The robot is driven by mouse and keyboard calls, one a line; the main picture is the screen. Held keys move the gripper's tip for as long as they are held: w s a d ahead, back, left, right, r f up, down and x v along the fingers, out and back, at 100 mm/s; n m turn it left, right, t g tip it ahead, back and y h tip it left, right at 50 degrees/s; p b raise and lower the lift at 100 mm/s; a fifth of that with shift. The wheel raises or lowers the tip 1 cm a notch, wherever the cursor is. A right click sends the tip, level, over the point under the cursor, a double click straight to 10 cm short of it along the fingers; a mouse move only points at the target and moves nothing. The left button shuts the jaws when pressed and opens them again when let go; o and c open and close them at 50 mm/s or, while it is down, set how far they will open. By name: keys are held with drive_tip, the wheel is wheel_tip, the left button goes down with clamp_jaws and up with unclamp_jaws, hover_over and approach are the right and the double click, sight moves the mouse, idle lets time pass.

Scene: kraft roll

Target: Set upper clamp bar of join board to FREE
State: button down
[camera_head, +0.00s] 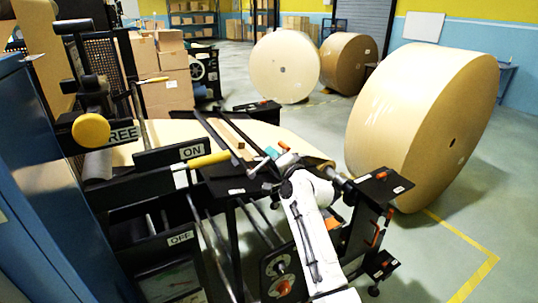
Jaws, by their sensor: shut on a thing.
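The join board (226,188) is a dark board in the middle of the view, with long dark clamp bars (212,131) slanting across it toward my arm. A small wooden-coloured block (239,149) lies by the bars. My gripper (262,164) is at the near right end of the bars, shut on a small part there. Its fingertips and the held part are partly hidden, so I cannot tell exactly which part it grips. Blue and orange pieces (283,146) show beside it. The bar's setting cannot be read here.
At left, a yellow knob (91,129) hangs before a FREE label (123,134). A yellow handle (208,160) lies by an ON label (192,151); an OFF label (180,238) is below. A large kraft roll (410,120) stands at right.

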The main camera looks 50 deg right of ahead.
drive_tip(key=shift+s+d+f+m, duration=0.1)
drive_tip(key=shift+d+f+m, duration=0.1)
drive_tip(key=shift+f+m, duration=0.35)
drive_tip(key=shift+s+d+f+m, duration=0.1)
drive_tip(key=shift+d+f+m, duration=0.2)
drive_tip(key=shift+m, duration=0.35)
drive_tip(key=shift+a+f, duration=0.1)
drive_tip(key=shift+f, duration=0.05)
drive_tip(key=c, duration=1)
unclamp_jaws()
drive_tip(key=shift+c, duration=0.2)
drive_tip(key=b+v, duration=0.1)
drive_tip(key=v, duration=0.9)
drive_tip(key=shift+s, duration=0.35)
drive_tip(key=shift+a, duration=0.1)
